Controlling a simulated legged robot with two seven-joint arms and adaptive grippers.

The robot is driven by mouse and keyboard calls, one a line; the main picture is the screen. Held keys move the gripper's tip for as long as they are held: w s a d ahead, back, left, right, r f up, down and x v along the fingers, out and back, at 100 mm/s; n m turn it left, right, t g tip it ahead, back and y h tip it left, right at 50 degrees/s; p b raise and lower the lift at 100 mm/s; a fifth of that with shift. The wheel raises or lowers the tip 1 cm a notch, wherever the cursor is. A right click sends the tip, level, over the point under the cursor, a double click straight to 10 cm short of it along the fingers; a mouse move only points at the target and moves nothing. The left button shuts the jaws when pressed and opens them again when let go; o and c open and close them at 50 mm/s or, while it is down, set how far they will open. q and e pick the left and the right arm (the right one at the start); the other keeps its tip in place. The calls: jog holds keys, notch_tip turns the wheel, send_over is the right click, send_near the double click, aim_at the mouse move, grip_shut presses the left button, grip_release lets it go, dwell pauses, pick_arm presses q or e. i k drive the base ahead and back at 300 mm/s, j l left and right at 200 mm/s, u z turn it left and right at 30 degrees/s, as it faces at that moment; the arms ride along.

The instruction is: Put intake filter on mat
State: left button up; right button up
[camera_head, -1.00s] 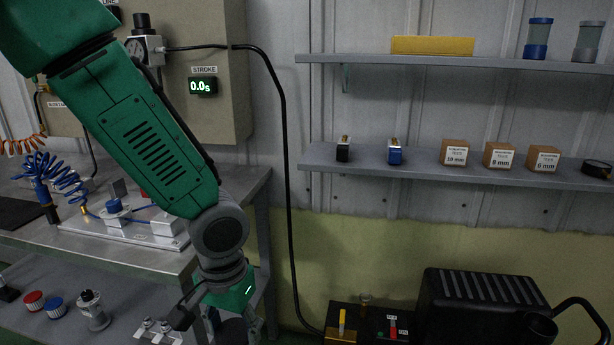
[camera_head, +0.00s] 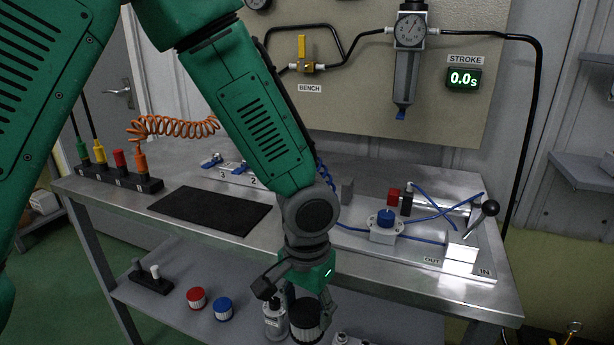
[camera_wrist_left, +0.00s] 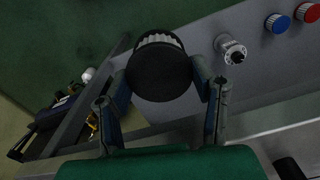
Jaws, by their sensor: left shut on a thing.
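The intake filter (camera_head: 305,318), a dark round body with a pale pleated side, hangs low in front of the bench's lower shelf. It fills the middle of the left wrist view (camera_wrist_left: 160,74) with its black end toward me. My left gripper (camera_head: 308,300) is shut on it, with one finger on each side in the wrist view (camera_wrist_left: 163,95). The flat black mat (camera_head: 210,210) lies on the left part of the bench top, above and left of the gripper. My right gripper is not in view.
The metal bench (camera_head: 300,155) holds a coupling block (camera_head: 118,178) left of the mat and a plate with a blue-capped valve (camera_head: 385,226) at right. On the lower shelf (camera_head: 165,310) stand a red cap (camera_head: 196,298), a blue cap (camera_head: 223,309) and a grey fitting (camera_head: 277,320). The mat is bare.

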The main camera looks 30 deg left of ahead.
aim_at(209, 206)
jog(key=k+j, duration=0.1)
jog(key=j, duration=0.3)
jog(key=k+j, duration=0.1)
jog(key=j, duration=0.25)
jog(key=k+j+z, duration=0.1)
jog(key=j, duration=0.3)
jog(key=k+j, duration=0.1)
jog(key=j, duration=0.3)
jog(key=k+j, duration=0.1)
jog(key=j, duration=0.25)
jog(key=k+j, duration=0.1)
jog(key=j, duration=0.3)
jog(key=z, duration=0.05)
